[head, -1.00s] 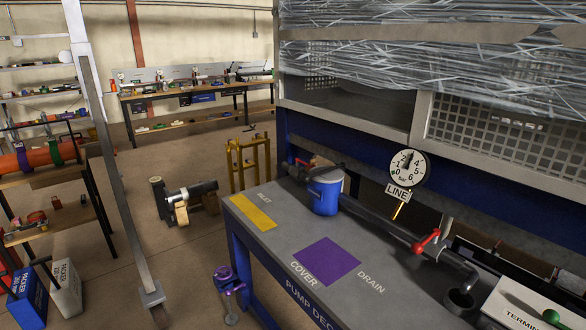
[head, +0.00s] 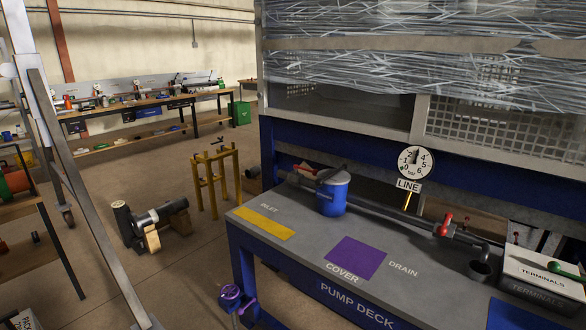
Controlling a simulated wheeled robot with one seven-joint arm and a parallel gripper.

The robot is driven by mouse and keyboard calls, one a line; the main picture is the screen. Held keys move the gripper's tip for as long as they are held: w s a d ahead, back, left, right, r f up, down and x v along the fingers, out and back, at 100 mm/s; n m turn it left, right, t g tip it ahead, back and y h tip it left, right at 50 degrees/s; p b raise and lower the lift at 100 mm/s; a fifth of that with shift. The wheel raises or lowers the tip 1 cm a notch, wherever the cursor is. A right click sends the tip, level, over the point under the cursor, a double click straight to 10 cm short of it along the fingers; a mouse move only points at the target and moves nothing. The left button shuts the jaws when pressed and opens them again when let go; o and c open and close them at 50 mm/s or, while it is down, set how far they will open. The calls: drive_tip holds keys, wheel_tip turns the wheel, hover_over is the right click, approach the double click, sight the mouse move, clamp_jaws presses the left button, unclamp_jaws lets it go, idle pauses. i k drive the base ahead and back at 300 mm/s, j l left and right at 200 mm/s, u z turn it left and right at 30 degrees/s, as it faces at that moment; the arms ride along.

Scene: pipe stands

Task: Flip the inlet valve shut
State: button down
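The inlet valve's red handle (head: 305,168) is at the left end of the dark pipe on the pump deck (head: 300,250), behind the printed word INLET. It is small and partly behind the blue canister (head: 331,195), so I cannot tell how it lies to the pipe. A second red-handled valve (head: 443,225) sits on the pipe at the right, near the word DRAIN. The LINE gauge (head: 413,162) stands behind the pipe; its needle points nearly straight up. My gripper is not in view.
A yellow pad (head: 263,223) and a purple pad (head: 356,257) mark the deck top. A yellow stand (head: 212,180) and a dark pipe piece on blocks (head: 150,222) stand on the floor to the left. A TERMINALS box (head: 545,275) is at the right. Open floor lies left of the deck.

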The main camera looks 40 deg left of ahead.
sight(314, 171)
drive_tip(key=j+u, duration=0.15)
drive_tip(key=j, duration=1.85)
drive_tip(key=i+j+u, duration=0.1)
drive_tip(key=i+j, duration=0.35)
drive_tip(key=j, duration=0.15)
drive_tip(key=i+j, duration=0.65)
drive_tip(key=i, duration=0.2)
drive_tip(key=i+j+u, duration=0.1)
drive_tip(key=i+j, duration=0.15)
drive_tip(key=i, duration=0.15)
